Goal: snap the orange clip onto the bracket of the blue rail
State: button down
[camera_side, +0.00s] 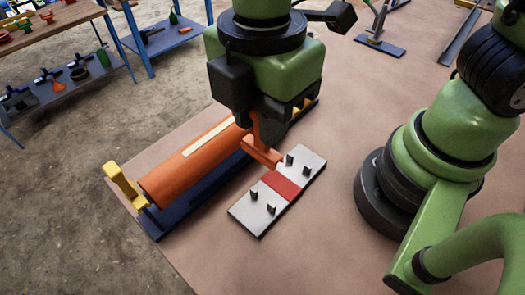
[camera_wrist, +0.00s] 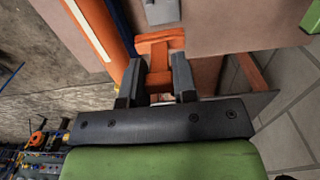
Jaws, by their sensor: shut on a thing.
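My gripper (camera_side: 262,116) is shut on the orange clip (camera_side: 262,148), which hangs below the jaws. In the wrist view the clip (camera_wrist: 160,42) shows as a T-like shape between the two dark fingers (camera_wrist: 158,85). The blue rail (camera_side: 158,228) lies under a long orange cylinder (camera_side: 190,166). At its near left end a yellow piece (camera_side: 124,186) stands on an upright blue bracket (camera_side: 151,219). The far end is partly hidden behind my gripper, with some yellow showing there. The clip is beside the cylinder, near the grey plate's upper left edge; contact cannot be told.
A grey plate (camera_side: 249,210) with a red band (camera_side: 281,186) and several small dark posts lies right of the rail. Bare brown tabletop (camera_side: 320,225) surrounds it. A shelf with small parts (camera_side: 60,92) stands at the far left, off the table.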

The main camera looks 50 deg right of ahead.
jog(key=r, duration=0.8)
jog(key=shift+w+d+r, duration=0.2)
jog(key=shift+w+d, duration=0.1)
jog(key=shift+w, duration=0.1)
jog(key=w+d, duration=0.5)
jog(key=d, duration=0.4)
jog(key=w+d, duration=0.5)
jog(key=d, duration=0.4)
jog(key=shift+w+f, duration=0.1)
jog(key=shift+f, duration=2.55)
jog(key=shift+f, duration=0.1)
jog(key=shift+f, duration=2.75)
jog(key=shift+f, duration=1.35)
jog(key=shift+r, duration=0.15)
